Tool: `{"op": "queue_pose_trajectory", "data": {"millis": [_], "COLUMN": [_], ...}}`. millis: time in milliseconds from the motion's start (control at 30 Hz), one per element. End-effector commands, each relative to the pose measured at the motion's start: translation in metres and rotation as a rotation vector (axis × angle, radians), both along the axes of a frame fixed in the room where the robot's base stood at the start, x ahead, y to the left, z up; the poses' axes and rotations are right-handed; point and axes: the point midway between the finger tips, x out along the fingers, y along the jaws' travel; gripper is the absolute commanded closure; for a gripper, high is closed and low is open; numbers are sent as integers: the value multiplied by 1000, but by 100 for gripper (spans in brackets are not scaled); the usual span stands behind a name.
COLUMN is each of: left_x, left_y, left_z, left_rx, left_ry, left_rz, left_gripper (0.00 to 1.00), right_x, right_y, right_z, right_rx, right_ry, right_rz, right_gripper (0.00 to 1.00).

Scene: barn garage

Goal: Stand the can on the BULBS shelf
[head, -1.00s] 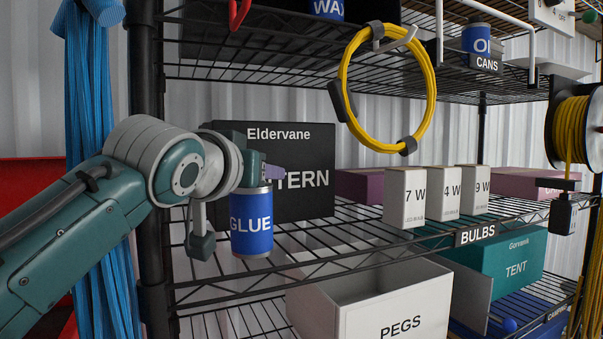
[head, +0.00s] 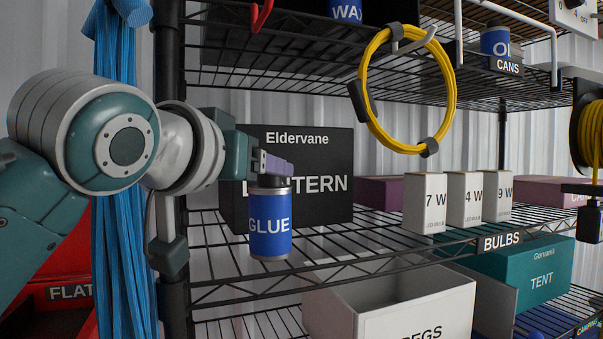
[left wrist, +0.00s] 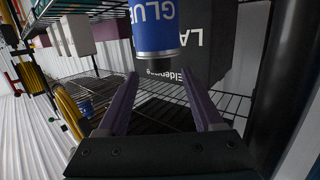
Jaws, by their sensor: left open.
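The blue can (head: 270,224) labelled GLUE stands upright on the wire shelf (head: 345,258) that carries the BULBS label (head: 500,241), near its left end and front edge. It also shows in the left wrist view (left wrist: 154,25), just beyond the fingertips. My left gripper (head: 276,164) is open by the top of the can. In the left wrist view its two purple fingers (left wrist: 160,75) are spread with nothing between them. My right gripper is not in view.
A black Lantern box (head: 330,203) stands behind the can. White bulb boxes (head: 464,200) stand to the right on the same shelf. A yellow cable coil (head: 450,95) hangs above. A black post (head: 172,80) and blue strands (head: 122,180) are at left. A PEGS bin (head: 390,310) sits below.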

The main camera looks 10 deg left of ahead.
Motion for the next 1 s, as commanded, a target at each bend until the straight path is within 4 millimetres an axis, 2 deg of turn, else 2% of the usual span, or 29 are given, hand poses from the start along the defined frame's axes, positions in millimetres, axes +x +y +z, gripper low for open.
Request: {"op": "queue_pose_trajectory", "data": {"millis": [100,333,1000], "left_x": [-19,-41,-44], "left_y": [2,3,3], "left_z": [1,5,7], "left_rx": [0,0,0], "left_ry": [-2,0,0], "left_rz": [0,1,1], "left_gripper": [32,32,32], "right_x": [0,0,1], "right_y": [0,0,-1], "right_z": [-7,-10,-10], "right_rx": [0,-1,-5], "right_ry": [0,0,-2], "right_rz": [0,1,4], "right_gripper": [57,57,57]}}
